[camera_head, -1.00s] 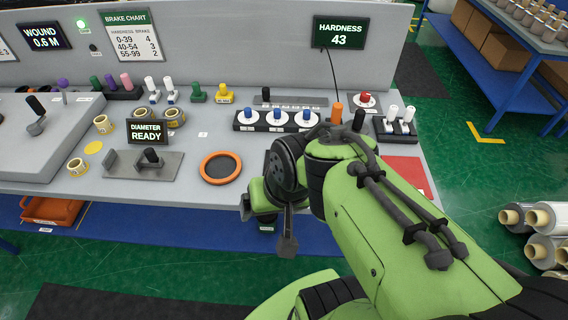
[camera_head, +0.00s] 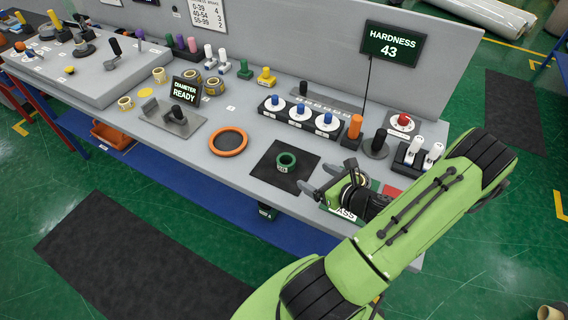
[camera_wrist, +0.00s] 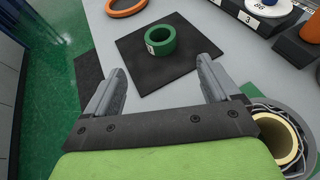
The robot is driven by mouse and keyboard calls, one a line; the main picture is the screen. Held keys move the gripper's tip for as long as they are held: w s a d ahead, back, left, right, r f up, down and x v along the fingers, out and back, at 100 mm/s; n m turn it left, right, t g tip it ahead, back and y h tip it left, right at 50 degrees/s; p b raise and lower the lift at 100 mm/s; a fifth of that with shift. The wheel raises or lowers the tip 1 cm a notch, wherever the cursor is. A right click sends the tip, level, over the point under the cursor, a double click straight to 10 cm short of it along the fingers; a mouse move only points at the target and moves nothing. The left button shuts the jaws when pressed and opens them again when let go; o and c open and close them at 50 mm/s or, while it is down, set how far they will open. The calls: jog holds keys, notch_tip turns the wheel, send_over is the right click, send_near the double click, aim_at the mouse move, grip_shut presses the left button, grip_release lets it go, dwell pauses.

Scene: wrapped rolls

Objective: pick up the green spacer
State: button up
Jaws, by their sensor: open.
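The green spacer (camera_head: 294,164) is a short ring with a small white label. It lies on a black square mat (camera_head: 265,173) near the front of the bench. In the wrist view the spacer (camera_wrist: 165,48) sits beyond the fingertips, roughly in line with the space between them. My gripper (camera_head: 319,178) is to the right of the mat in the head view, with its fingers spread and nothing between them. In the wrist view the open fingers (camera_wrist: 161,70) reach toward the mat, apart from the spacer.
An orange ring (camera_head: 243,148) lies left of the mat. A row of white discs with blue knobs (camera_head: 301,110) stands behind, and an orange peg (camera_head: 354,127) to the right. A cream-cored roll (camera_wrist: 286,145) is close beside my gripper. A PASS sign (camera_head: 345,214) shows below it.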

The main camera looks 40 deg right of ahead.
aim_at(282, 158)
jog(key=x, duration=1.4)
jog(key=shift+f+b, duration=0.15)
jog(key=shift+b, duration=0.15)
jog(key=shift+s, duration=0.1)
jog(key=c, duration=1)
